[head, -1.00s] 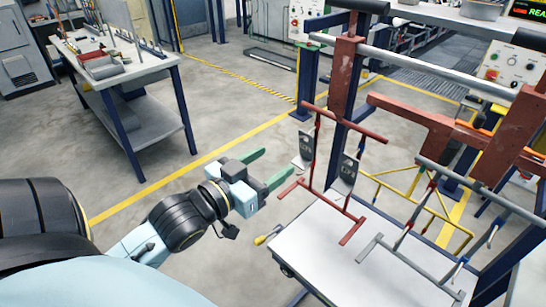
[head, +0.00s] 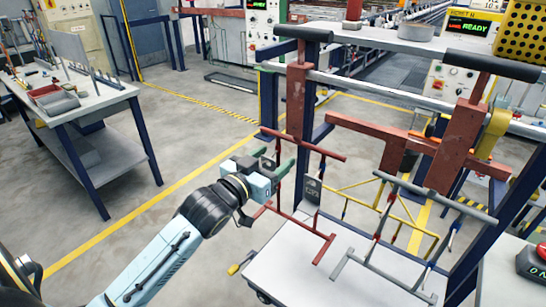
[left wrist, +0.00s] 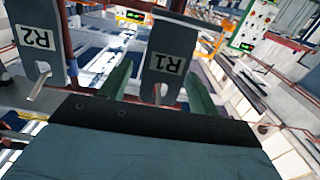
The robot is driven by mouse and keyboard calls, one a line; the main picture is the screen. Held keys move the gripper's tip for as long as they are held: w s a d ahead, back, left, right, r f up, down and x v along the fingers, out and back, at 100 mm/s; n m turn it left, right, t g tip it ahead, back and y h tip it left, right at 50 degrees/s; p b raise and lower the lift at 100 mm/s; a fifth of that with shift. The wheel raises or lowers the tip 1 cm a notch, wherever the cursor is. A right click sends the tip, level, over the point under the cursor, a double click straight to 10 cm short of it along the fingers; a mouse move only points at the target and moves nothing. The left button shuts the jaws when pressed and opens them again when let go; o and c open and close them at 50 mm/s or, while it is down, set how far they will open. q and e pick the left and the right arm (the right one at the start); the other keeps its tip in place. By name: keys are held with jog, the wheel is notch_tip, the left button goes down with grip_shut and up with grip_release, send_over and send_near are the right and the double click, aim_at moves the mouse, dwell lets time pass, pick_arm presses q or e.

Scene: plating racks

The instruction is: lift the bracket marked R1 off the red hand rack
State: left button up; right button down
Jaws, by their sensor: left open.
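The red hand rack (head: 325,249) hangs at centre in the head view. Bracket R1 (left wrist: 167,62) is a grey plate with a hole near one end, its label upside down in the left wrist view. My left gripper (head: 284,154) is open at the rack's left side. Its green fingers show on either side of R1 in the wrist view; I cannot tell how deep R1 sits between them. Bracket R2 (left wrist: 38,42) hangs beside R1, outside the fingers. In the head view the gripper hides R1, and R2 (head: 313,191) shows just right of it. My right gripper is not in view.
A grey hand rack (head: 378,272) hangs to the right, with a yellow frame (head: 370,186) behind. A white-topped cart (head: 290,262) stands below the racks. A workbench (head: 100,102) is at far left, with open floor between.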

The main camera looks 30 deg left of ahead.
pick_arm(q)
jog(key=shift+w, duration=0.3)
jog(key=shift+c, duration=0.4)
jog(key=c, duration=1)
jog(key=o, duration=0.3)
jog(key=shift+c, duration=1.4)
jog(key=shift+r, duration=0.1)
jog(key=shift+s+r+p, duration=0.2)
jog(key=shift+r+p, duration=0.2)
jog(key=shift+p, duration=0.35)
